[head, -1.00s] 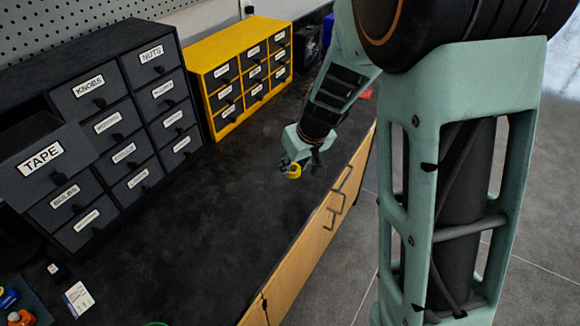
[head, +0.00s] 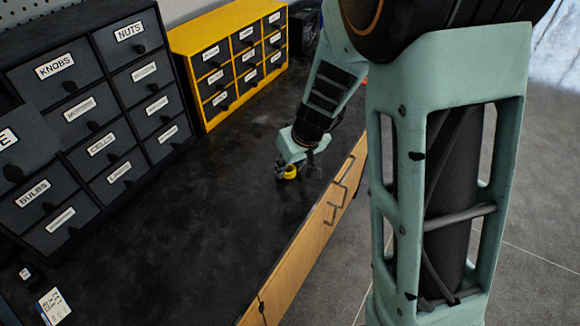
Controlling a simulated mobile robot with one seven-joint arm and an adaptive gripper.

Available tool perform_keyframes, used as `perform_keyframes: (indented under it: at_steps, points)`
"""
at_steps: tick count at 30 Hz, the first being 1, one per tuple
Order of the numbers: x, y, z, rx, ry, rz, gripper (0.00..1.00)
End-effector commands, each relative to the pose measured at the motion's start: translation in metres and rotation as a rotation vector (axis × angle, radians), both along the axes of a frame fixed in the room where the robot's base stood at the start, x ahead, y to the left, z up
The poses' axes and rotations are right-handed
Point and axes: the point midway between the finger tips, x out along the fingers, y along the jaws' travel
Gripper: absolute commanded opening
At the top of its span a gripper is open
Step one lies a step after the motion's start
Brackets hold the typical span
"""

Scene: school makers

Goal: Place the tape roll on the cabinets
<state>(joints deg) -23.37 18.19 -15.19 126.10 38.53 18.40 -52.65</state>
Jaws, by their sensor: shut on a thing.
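My gripper (head: 290,172) is in the head view, low over the dark counter near its front edge. It is shut on a small yellow tape roll (head: 291,173). I cannot tell whether the roll touches the counter. A black drawer cabinet (head: 85,118) with labelled drawers stands at the back left. Its tape drawer (head: 22,147) is pulled out, and the label is cut off by the left picture edge. A yellow cabinet (head: 186,62) with several small dark drawers stands to its right, behind my gripper.
The dark counter (head: 190,230) is clear between the cabinets and its front edge. A small white card box (head: 54,306) and a small item (head: 26,273) lie at the lower left. Wooden doors with handles (head: 343,186) face the open floor on the right.

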Motion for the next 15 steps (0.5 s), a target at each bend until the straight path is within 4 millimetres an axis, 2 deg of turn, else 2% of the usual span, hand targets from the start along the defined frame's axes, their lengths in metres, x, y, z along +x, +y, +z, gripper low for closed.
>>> perform_keyframes:
  at_steps: [5,6,10,15]
  points:
    - [0.0001,0.0,-0.0047,0.0,0.0,0.0,0.12]
    - [0.0,0.0001,-0.0032,0.0,0.0,0.0,0.32]
    - [0.0,0.0001,-0.0029,0.0,0.0,0.0,0.46]
    - [0.0,0.0001,-0.0029,0.0,0.0,0.0,0.46]
